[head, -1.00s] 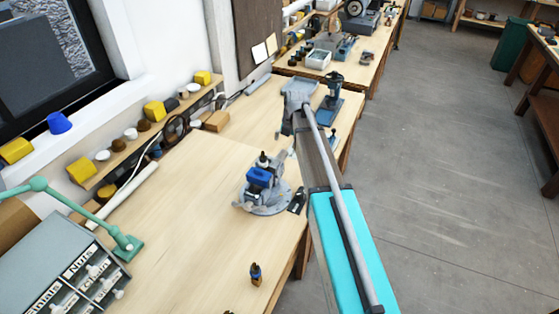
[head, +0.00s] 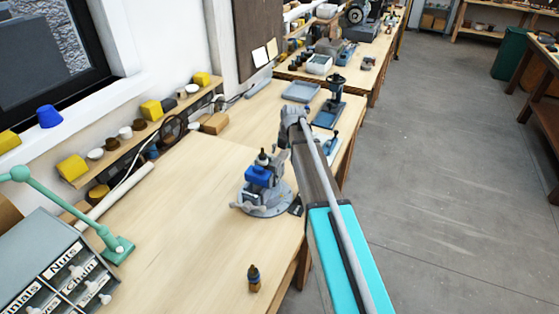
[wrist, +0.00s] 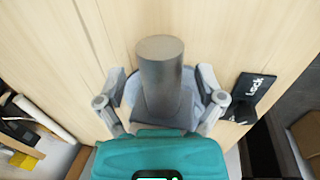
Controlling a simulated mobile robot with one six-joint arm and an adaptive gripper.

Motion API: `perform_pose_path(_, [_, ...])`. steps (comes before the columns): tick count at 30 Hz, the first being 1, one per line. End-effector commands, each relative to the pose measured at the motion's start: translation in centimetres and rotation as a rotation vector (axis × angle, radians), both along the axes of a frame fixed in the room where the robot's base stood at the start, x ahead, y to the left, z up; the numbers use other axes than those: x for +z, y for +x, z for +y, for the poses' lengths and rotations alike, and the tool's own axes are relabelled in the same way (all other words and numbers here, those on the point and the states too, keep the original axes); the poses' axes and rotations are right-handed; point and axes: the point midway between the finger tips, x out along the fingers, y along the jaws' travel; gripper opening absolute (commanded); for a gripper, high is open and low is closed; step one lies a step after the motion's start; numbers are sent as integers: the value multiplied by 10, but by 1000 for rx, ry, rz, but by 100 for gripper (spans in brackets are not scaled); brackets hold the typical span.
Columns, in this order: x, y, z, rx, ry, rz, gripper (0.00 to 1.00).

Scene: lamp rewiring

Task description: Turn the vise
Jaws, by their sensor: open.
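The vise (head: 264,198) stands on the wooden bench near its right edge. It has a round grey base, blue jaw parts and a dark piece upright on top. In the wrist view a dark grey cylinder (wrist: 160,75), seemingly part of the vise, rises above a round base. My gripper (wrist: 161,76) is open, with one finger on each side of this cylinder; contact cannot be told. A black "Lock" tag (wrist: 254,88) lies right of the fingers. In the head view my arm reaches along the vise's right side, and the fingers are not clearly visible.
A small dark-topped item (head: 254,278) stands in front of the vise. A drawer cabinet (head: 55,268) and green lamp arm (head: 75,210) are at left. A grey tray (head: 301,91) and blue tool (head: 330,108) are behind. The bench left of the vise is clear.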

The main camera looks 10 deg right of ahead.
Motion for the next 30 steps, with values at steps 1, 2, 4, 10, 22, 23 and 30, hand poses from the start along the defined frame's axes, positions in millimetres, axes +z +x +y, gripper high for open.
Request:
perform_pose_path(1, [-4, 0, 0, 0, 0, 0, 88])
perform_pose_path(2, [-5, 1, 0, 0, 0, 0, 88])
perform_pose_path(4, [-6, 1, 1, 0, 0, 0, 88])
perform_pose_path(10, [-7, 1, 1, -1, 0, 0, 88])
perform_pose_path(22, [-7, 1, 0, -1, 0, 0, 52])
perform_pose_path(23, [-7, 1, 0, -1, 0, 0, 47])
perform_pose_path(30, [-7, 1, 0, -2, 0, 0, 2])
